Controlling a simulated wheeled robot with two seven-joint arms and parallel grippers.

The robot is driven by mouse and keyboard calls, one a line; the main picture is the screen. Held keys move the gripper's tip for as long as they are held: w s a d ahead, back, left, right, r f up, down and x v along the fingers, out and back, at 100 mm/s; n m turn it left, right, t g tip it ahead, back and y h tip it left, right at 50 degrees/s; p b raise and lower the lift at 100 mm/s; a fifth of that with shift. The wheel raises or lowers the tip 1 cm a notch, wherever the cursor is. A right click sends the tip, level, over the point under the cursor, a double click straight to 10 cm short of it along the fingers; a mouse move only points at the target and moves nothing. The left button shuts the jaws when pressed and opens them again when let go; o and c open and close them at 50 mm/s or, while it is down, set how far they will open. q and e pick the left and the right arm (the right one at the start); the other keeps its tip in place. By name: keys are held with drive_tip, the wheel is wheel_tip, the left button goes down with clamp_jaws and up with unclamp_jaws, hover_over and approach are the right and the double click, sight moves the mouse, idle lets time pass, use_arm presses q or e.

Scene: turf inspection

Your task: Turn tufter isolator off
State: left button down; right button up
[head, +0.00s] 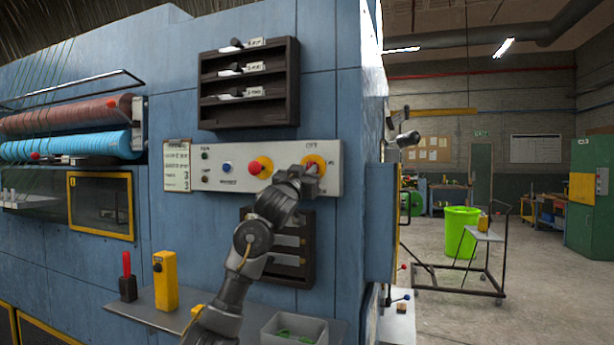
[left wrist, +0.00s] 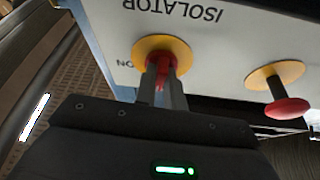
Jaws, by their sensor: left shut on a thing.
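The isolator is a red handle (left wrist: 160,70) on a round yellow plate (left wrist: 180,47), at the right end of the pale control panel (head: 222,168). In the head view the yellow plate (head: 318,159) shows behind my gripper, with an OFF label above it. The left wrist view shows the words ISOLATOR and ON upside down beside it. My left gripper (head: 312,170) is shut on the red handle, and its fingers (left wrist: 165,88) hide part of it. The handle's exact angle is hard to tell. My right gripper is not in view.
Left of the isolator is a red mushroom button (head: 255,168), then a blue button (head: 227,168). Dark racks sit above (head: 249,122) and below the panel. A shelf (head: 160,314) holds a yellow device (head: 165,281) and a grey bin (head: 294,328).

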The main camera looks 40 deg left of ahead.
use_arm(q)
drive_tip(key=shift+n+y, duration=0.5)
drive_tip(key=shift+n, duration=0.4)
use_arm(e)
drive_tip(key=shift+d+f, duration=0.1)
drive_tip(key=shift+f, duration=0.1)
use_arm(q)
drive_tip(key=shift+r+n+y, duration=0.1)
drive_tip(key=shift+n+y, duration=0.2)
drive_tip(key=c, duration=1.5)
unclamp_jaws()
drive_tip(key=shift+s, duration=0.1)
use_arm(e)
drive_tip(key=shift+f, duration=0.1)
